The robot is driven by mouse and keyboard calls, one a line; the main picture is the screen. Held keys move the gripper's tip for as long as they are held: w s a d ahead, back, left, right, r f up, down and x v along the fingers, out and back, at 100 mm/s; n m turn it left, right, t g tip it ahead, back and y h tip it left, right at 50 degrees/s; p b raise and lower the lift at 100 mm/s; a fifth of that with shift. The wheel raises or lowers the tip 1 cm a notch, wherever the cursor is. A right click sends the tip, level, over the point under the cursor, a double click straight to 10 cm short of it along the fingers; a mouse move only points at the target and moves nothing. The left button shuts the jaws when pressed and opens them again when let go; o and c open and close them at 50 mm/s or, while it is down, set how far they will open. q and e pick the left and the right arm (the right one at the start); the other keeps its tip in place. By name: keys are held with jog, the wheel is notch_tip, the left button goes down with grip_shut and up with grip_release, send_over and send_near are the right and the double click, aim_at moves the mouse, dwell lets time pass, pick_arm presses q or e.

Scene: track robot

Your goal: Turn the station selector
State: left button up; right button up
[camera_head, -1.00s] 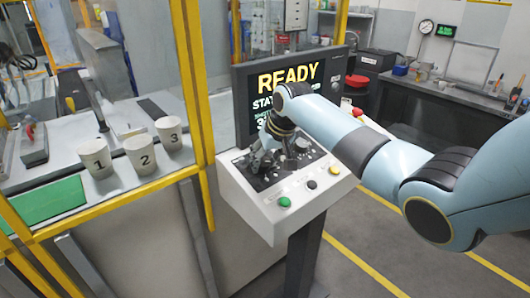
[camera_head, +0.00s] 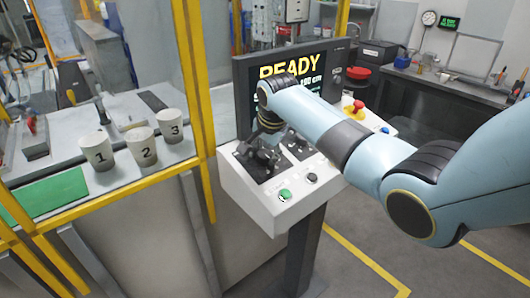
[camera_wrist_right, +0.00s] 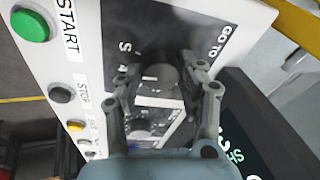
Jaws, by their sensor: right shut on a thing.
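The white control console (camera_head: 240,197) stands in the middle of the head view, with a black dial panel on its sloped top. My right gripper (camera_head: 258,162) reaches down onto the left part of this panel. In the right wrist view, the gripper (camera_wrist_right: 165,80) is shut with its fingers on both sides of a round dark knob (camera_wrist_right: 160,74), the station selector. The label beside it is partly hidden, with an S showing; "GO TO" is printed nearby. Another knob (camera_wrist_right: 140,126) lies beyond it on the panel. My left gripper is not in view.
The screen (camera_head: 300,72) reading READY stands behind the console, partly covered by my arm. A green START button (camera_head: 285,195) and a dark STOP button (camera_head: 311,179) are close by. A red emergency knob (camera_head: 357,108) is behind my forearm. Numbered cups (camera_head: 143,147) stand behind the yellow frame.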

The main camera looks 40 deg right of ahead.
jog(key=m, duration=0.4)
jog(key=shift+w+m+g, duration=0.1)
jog(key=shift+m+g, duration=0.3)
dwell(0.4)
jog(key=o, duration=1.1)
jog(key=shift+o, duration=0.2)
jog(key=v, duration=1.2)
jog(key=shift+a, duration=0.2)
